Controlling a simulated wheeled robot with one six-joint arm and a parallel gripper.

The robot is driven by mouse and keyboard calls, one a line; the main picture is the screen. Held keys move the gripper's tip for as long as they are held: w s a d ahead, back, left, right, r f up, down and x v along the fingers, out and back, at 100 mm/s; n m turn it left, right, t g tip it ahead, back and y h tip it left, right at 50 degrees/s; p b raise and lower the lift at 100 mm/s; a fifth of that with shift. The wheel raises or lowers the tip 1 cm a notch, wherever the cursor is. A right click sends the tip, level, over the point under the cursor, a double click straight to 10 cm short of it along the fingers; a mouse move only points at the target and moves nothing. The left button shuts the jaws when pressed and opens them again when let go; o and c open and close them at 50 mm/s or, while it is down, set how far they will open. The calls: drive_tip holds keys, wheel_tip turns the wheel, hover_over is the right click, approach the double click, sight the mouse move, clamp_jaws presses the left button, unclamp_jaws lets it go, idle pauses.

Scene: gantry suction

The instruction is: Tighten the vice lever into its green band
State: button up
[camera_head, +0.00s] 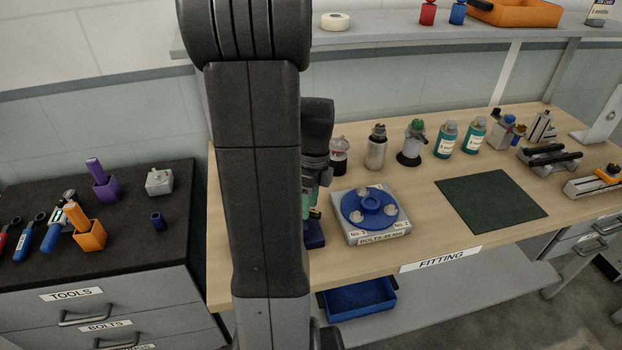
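My arm stands upright across the left-middle of the head view. My gripper (316,178) shows only in part behind it, above the left end of the fitting bench, close to a blue-topped bolts block. Whether its fingers are open or shut is hidden. No vice lever or green band can be made out clearly. A grey device with an orange part (594,184) lies at the bench's right edge, partly cut off by the frame. A grey device with black bars (548,158) is behind it. I cannot tell which of them, if either, is the vice.
The bolts block (372,238) and a dark green mat (491,201) lie on the wooden bench (420,225). Several bottles stand behind them, below a shelf (400,37). A dark tool cabinet (120,235) is left. A blue bin (360,299) sits below the bench.

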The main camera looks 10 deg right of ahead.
wheel_tip(320, 180, up, 12)
drive_tip(key=w+d, duration=0.1)
drive_tip(key=w, duration=0.1)
drive_tip(key=shift+d+r, duration=0.2)
drive_tip(key=shift+r, duration=0.05)
